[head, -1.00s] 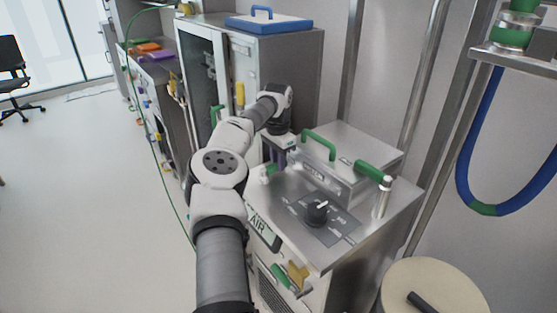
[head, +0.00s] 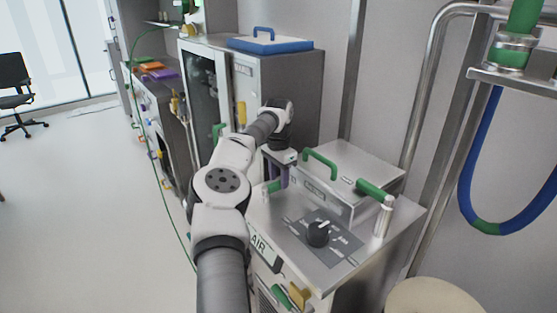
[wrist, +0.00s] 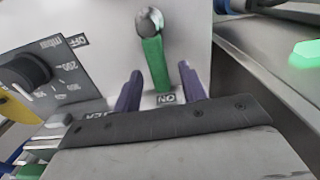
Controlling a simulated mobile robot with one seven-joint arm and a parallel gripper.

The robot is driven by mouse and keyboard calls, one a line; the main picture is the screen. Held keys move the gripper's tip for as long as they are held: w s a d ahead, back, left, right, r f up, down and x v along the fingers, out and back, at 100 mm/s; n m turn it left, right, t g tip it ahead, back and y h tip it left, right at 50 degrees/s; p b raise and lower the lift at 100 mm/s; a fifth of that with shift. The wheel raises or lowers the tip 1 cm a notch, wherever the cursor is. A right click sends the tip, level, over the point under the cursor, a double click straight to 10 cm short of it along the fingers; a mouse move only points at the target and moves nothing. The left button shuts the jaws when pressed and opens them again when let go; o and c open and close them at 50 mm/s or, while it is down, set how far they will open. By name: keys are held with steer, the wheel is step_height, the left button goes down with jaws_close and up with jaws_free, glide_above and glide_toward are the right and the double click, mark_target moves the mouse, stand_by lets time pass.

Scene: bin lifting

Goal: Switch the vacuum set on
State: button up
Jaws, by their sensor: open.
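The vacuum set is a metal box (head: 345,185) on top of a steel cabinet, with a black dial (head: 318,234) beside it. In the wrist view a green lever (wrist: 155,62) with a silver ball lies between the two purple fingers of my gripper (wrist: 160,75). The fingers are apart, one on each side; touching cannot be told. An ON label (wrist: 166,98) is close below the lever's green end. An OFF label (wrist: 75,41) is to the left, near the dial (wrist: 28,70) with its mbar scale. In the head view my gripper (head: 277,178) is at the box's left side, its fingertips partly hard to make out.
A green handle (head: 320,158) stands on the box, and a green-gripped lever (head: 373,189) is at its right. A tall cabinet (head: 285,90) with a blue-edged lid is behind. A blue hose (head: 468,165) hangs at right.

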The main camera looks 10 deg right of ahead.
mark_target(279, 182)
step_height(279, 182, up, 13)
steer(key=shift+f+p, duration=0.15)
steer(key=shift+p, duration=0.2)
